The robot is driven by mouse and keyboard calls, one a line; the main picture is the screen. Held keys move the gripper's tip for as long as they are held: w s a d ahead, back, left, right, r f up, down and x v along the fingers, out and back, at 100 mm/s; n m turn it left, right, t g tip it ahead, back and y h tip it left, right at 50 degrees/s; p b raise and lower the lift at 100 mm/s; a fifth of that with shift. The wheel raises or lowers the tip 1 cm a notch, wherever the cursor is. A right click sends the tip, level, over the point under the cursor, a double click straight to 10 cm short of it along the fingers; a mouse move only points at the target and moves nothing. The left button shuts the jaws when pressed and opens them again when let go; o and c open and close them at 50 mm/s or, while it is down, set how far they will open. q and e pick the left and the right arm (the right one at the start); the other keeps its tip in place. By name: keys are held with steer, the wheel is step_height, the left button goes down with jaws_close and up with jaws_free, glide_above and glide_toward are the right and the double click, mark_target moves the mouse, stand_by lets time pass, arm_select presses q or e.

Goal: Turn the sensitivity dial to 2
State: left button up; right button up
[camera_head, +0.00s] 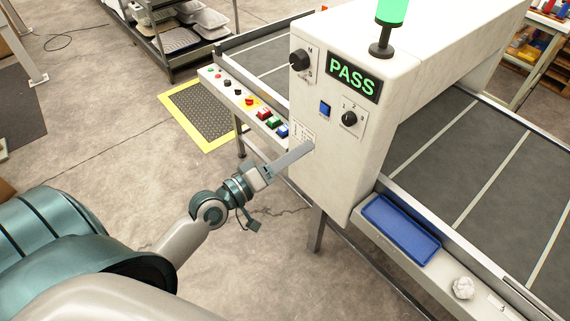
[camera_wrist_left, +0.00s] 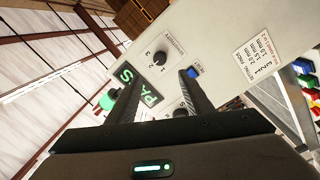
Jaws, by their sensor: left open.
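The sensitivity dial (camera_head: 349,118) is a black knob on a pale plate, at the right of the white machine's front panel. It also shows in the left wrist view (camera_wrist_left: 160,59), with the numbers 1, 2 and 3 beside it. I cannot tell surely which number it points to. My left gripper (camera_head: 304,150) is in front of the panel, below and left of the dial, near a printed label. In the left wrist view my gripper (camera_wrist_left: 160,76) has its fingers apart with nothing held between them. It is apart from the dial. My right gripper is not in view.
A blue button (camera_head: 324,108) and a green PASS display (camera_head: 354,77) are near the dial. A second black knob (camera_head: 299,60) is at the panel's upper left. A button strip (camera_head: 240,95) extends left. A blue tray (camera_head: 400,229) lies at the right.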

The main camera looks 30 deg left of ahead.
arm_select(q)
steer(key=shift+b+v, duration=0.45)
steer(key=shift+v, duration=1.25)
steer(key=a+f+g+y+b, duration=0.1)
steer(key=a+f+g+y, duration=0.1)
steer(key=f, duration=1.1)
steer(key=a+f+g+y, duration=0.1)
steer(key=a+f+y, duration=0.1)
steer(key=f, duration=1)
steer(key=s+a+f+m+g+y+b, duration=0.1)
steer(key=s+f+g, duration=0.15)
steer(key=f, duration=0.75)
steer(key=s+f+m+g+y, duration=0.15)
steer(key=s+f, duration=0.25)
steer(key=f, duration=0.6)
steer(key=s+f+m+g+b, duration=0.1)
steer(key=s+f+m+g, duration=0.15)
steer(key=s+f, duration=0.85)
steer(key=s+d+f+m+g+b, duration=0.1)
steer(key=s+d+f+m+g, duration=0.1)
steer(key=s+f, duration=0.6)
steer(key=s+d+f+m+g, duration=0.2)
steer(key=s+f, duration=0.7)
steer(key=s, duration=0.8)
steer(key=d+g, duration=0.1)
steer(key=g, duration=0.1)
steer(key=shift+f+m+g+b, duration=0.2)
steer(key=shift+m+g+b, duration=0.1)
steer(key=shift+g+b, duration=0.1)
